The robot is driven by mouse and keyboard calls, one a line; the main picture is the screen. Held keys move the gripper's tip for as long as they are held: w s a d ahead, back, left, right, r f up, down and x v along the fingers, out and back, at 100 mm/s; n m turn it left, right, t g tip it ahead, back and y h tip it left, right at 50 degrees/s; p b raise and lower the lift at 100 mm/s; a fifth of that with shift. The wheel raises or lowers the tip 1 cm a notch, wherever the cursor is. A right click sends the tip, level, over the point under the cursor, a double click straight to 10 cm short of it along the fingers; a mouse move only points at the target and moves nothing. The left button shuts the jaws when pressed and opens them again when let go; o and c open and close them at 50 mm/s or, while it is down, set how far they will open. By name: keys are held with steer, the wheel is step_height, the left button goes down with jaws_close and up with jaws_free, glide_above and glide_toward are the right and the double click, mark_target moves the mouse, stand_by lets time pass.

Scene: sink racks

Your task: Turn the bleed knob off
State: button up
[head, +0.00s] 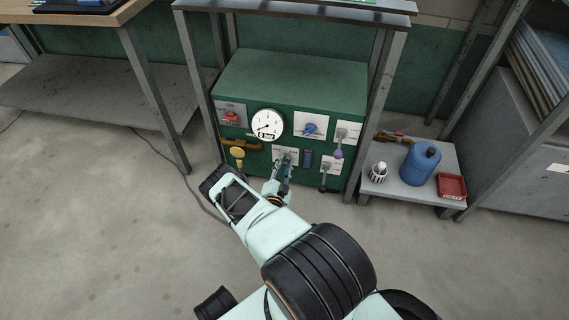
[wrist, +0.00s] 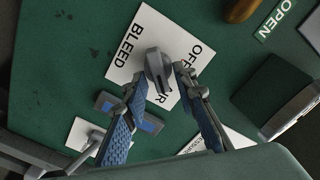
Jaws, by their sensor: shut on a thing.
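The bleed knob (wrist: 153,57) is a grey winged knob on a white plate (wrist: 178,30) marked BLEED and OFF; a third word is partly covered. My gripper (wrist: 160,77) has its two blue-padded fingers on either side of the knob, shut on it. The knob's wing runs roughly up and down in the wrist view; I cannot tell for certain which word it points to. In the head view my gripper (head: 284,166) reaches the lower middle of the green panel (head: 350,112), and its fingers mostly hide the knob.
A low shelf at the right holds a blue jug (head: 420,165) and a red tray (head: 452,186).

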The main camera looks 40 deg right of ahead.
steer(key=n, duration=0.4)
steer(key=shift+w+a, duration=0.1)
steer(key=shift+w, duration=0.05)
steer(key=shift+w+a+n, duration=0.1)
steer(key=shift+n, duration=2.1)
steer(key=shift+w+a+n, duration=0.1)
steer(key=shift+w+n, duration=0.05)
steer(key=shift+n, duration=2.05)
steer(key=shift+w+a+n, duration=0.1)
steer(key=shift+n, duration=2.4)
steer(key=o, duration=1.2)
steer(key=shift+c, duration=0.2)
step_height(320, 180, up, 10)
steer(key=shift+f, duration=0.1)
